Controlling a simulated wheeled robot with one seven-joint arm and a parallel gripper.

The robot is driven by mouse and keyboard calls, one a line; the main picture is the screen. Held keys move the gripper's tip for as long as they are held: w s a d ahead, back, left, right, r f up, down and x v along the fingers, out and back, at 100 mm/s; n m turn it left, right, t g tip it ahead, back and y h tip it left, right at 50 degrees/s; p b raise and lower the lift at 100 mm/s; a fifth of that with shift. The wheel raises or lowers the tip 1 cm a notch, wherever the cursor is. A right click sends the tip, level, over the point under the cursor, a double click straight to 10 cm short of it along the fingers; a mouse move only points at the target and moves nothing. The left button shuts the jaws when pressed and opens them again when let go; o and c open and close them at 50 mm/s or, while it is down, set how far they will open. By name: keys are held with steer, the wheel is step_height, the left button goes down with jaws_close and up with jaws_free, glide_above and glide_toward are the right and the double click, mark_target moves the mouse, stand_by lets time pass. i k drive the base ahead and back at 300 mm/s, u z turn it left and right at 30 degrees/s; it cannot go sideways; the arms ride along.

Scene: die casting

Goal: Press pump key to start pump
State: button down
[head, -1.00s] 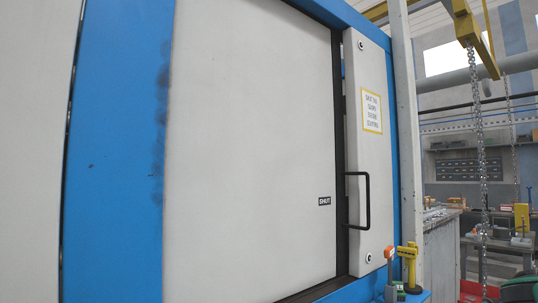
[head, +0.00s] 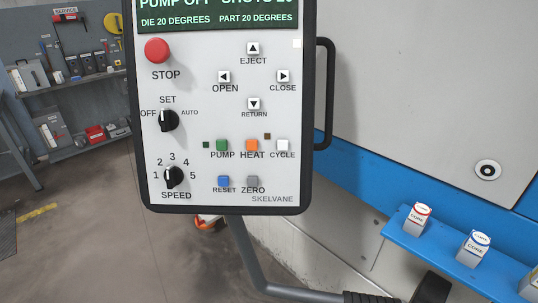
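The control panel (head: 190,200) stands upright in the middle of the head view, on a grey bent post. Its green pump key (head: 222,145) sits above the label PUMP, with a small dark green lamp (head: 206,145) to its left. The display (head: 215,18), cut off by the top edge, reads PUMP OFF, with die and part at 20 degrees. My gripper is not in view, so its state does not show.
Close to the pump key are the orange heat key (head: 252,145), the blue reset key (head: 223,181) and the grey zero key (head: 252,182). A red stop button (head: 157,50) is at upper left. A black handle (head: 327,95) runs along the panel's right side.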

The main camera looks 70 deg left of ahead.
mark_target(221, 145)
steer(key=u, duration=2.25)
